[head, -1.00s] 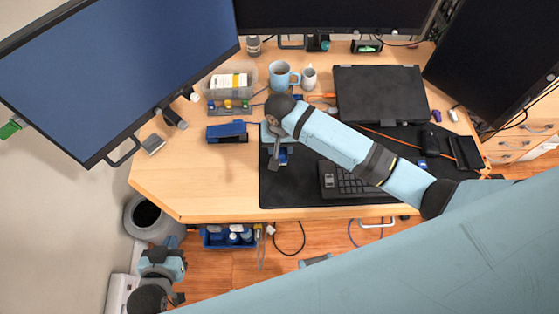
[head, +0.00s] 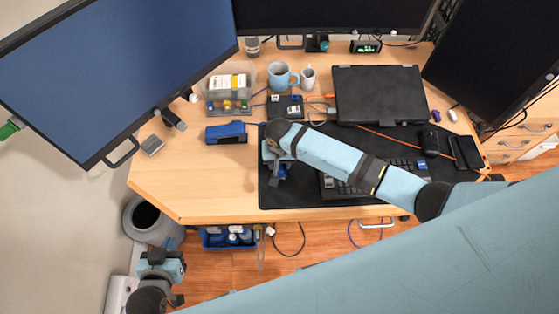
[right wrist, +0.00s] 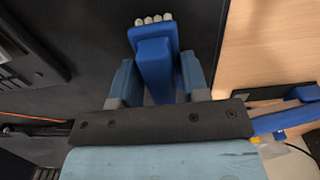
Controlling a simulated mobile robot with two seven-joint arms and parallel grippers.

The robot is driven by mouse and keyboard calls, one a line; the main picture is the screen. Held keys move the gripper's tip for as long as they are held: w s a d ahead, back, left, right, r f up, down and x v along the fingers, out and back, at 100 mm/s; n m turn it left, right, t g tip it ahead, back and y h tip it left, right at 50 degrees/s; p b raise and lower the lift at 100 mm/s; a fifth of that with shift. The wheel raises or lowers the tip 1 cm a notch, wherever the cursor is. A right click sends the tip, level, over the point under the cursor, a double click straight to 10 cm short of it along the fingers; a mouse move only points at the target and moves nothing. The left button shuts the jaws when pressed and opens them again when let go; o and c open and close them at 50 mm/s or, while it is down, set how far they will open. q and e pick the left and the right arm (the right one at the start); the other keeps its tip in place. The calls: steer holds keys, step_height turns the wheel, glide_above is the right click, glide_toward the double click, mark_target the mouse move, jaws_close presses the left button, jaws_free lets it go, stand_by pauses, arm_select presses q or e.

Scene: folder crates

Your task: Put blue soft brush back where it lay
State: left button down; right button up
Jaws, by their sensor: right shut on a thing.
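My right gripper (right wrist: 158,88) is shut on the blue soft brush (right wrist: 153,62), with one finger on each side of it. The brush's pale bristle tufts point away from the gripper in the right wrist view, over the black desk mat (right wrist: 110,30). In the head view my right gripper (head: 277,172) is over the left part of the mat, and my wrist hides most of the brush. My left gripper (head: 172,290) is at the lower left, off the desk; its jaws are too small to read.
A blue device (head: 226,133) lies on bare wood left of the mat. Behind are a clear container (head: 230,85), a blue mug (head: 281,76) and a closed black laptop (head: 380,95). A keyboard (head: 340,190) lies right of my right gripper. The desk's front left is clear.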

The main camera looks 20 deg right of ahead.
steer(key=o, duration=1)
steer(key=shift+f, duration=0.1)
step_height(320, 180, up, 12)
steer(key=s+a+f+n+t+y, duration=0.2)
steer(key=s+f+n+t+y, duration=0.15)
steer(key=s+f, duration=0.3)
steer(key=s+d+n+t, duration=0.1)
steer(key=s+d+t, duration=0.1)
steer(key=s, duration=0.1)
steer(key=s+d+r+n+t, duration=0.1)
steer(key=s+d+t, duration=0.1)
steer(key=s+t, duration=0.1)
steer(key=s+d+r+n+t, duration=0.1)
steer(key=s+d+t, duration=0.1)
steer(key=s+d, duration=0.1)
steer(key=shift+s+t, duration=0.25)
steer(key=shift+s, duration=0.65)
